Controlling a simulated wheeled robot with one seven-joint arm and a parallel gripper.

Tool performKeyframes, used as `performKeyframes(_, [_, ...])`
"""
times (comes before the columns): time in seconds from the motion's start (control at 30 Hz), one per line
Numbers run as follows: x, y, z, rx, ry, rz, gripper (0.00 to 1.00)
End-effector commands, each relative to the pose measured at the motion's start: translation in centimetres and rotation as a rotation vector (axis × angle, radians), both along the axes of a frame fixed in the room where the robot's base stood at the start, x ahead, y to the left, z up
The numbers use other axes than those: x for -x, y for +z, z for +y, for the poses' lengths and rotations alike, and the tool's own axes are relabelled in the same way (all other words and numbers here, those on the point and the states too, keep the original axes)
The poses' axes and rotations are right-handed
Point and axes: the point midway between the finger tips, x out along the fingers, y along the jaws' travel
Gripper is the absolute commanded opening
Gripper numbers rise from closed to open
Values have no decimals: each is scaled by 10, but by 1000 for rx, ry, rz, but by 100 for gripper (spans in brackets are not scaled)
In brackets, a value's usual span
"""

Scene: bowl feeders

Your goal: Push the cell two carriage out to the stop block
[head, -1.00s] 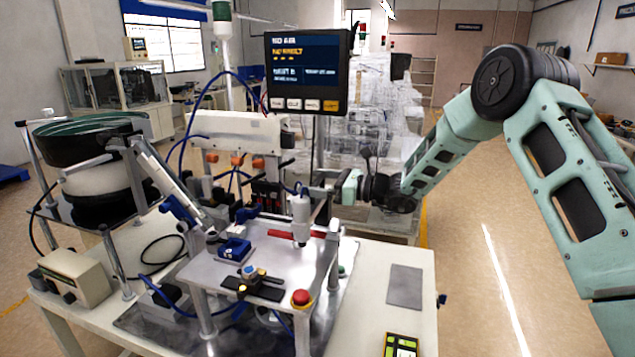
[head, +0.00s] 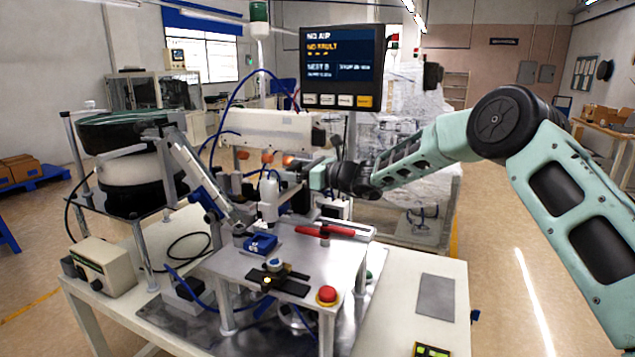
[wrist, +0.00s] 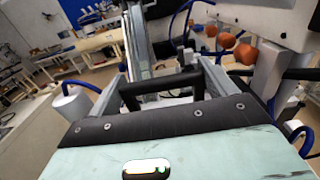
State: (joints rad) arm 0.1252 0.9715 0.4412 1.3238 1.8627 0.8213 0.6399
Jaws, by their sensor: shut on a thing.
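The carriage shows by its upright white cylinder (head: 268,200), which hangs over the fixture plate. The cylinder also shows at the left of the wrist view (wrist: 70,103). My gripper (head: 300,176) is at the carriage, just right of the white cylinder, below the white crossbeam. In the wrist view its two fingers (wrist: 172,85) stand either side of a black bar (wrist: 160,92), and it is shut on this bar. The bar looks like the carriage handle. I cannot make out the stop block.
The fixture plate (head: 240,270) holds a blue block (head: 260,243), a red lever (head: 325,231) and a red button (head: 327,295). A bowl feeder (head: 125,165) stands at left. The white crossbeam (head: 265,128) with orange knobs and a display (head: 342,62) are close behind.

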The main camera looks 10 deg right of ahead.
Motion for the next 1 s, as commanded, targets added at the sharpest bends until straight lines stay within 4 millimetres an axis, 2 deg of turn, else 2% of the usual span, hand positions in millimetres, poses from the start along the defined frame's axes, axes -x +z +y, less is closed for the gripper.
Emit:
performKeyframes(0.1, [-12, -1, 17, -2, -1, -1, 43])
performKeyframes(0.23, [-19, 0, 28, 0, -1, 0, 43])
performKeyframes(0.7, [-24, 2, 34, -1, -2, -1, 42])
performKeyframes(0.73, [-24, 2, 34, -1, -2, -1, 92])
performKeyframes(0.77, [-24, 2, 34, -1, -2, -1, 100])
performKeyframes(1.0, [-23, 0, 33, 0, -1, 0, 100])
